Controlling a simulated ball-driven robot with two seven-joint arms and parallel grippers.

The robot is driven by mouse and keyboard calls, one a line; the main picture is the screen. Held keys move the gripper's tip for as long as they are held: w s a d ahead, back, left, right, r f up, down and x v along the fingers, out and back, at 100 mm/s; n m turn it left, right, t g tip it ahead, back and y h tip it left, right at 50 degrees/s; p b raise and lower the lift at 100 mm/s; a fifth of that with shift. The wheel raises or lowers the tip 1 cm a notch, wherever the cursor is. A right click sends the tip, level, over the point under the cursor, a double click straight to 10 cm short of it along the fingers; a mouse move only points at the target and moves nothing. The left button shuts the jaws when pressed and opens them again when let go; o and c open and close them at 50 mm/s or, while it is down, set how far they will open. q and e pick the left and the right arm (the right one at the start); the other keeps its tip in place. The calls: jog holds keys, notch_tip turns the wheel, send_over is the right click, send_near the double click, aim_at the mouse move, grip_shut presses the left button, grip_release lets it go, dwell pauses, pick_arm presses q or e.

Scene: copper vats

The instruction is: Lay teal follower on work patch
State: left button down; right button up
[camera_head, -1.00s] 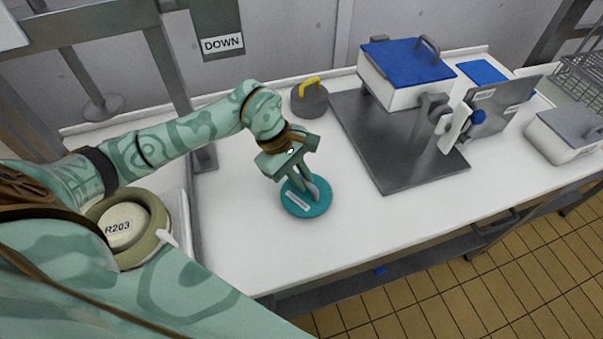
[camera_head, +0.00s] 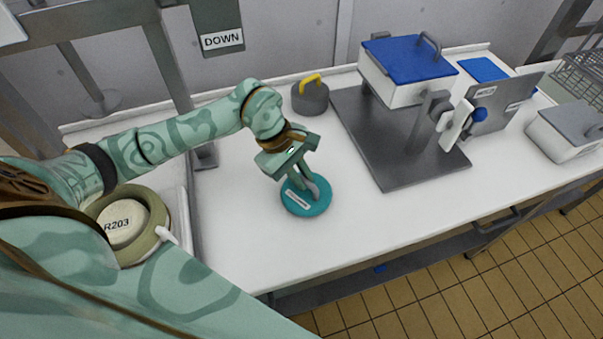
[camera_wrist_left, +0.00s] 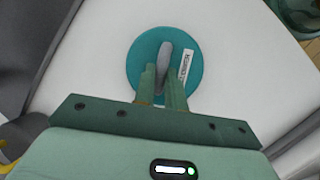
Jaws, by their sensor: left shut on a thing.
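The teal follower (camera_head: 312,208) is a round teal disc with a grey upright handle and a white label. It is on or just above the white worktop, left of the grey metal plate; I cannot tell whether it touches. My left gripper (camera_head: 305,184) is over the disc, shut on its handle. In the left wrist view the follower (camera_wrist_left: 140,73) shows whole below the fingers, and the gripper (camera_wrist_left: 163,82) grips the grey handle. No marked work patch can be made out; the worktop (camera_head: 350,235) around the disc is bare white. My right gripper is not in view.
A grey weight with a yellow handle (camera_head: 310,98) stands behind the gripper. To the right are a dark metal plate (camera_head: 400,168), a white box with a blue lid (camera_head: 408,72) and a grey-lidded box (camera_head: 568,132). The front middle of the worktop is clear.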

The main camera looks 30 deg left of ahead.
pick_arm(q)
jog(key=shift+f+b, duration=0.3)
jog(key=shift+f, duration=0.15)
dwell(0.3)
jog(key=c, duration=1.4)
grip_release()
jog(key=shift+r+p, duration=2.45)
jog(key=shift+r, duration=1.15)
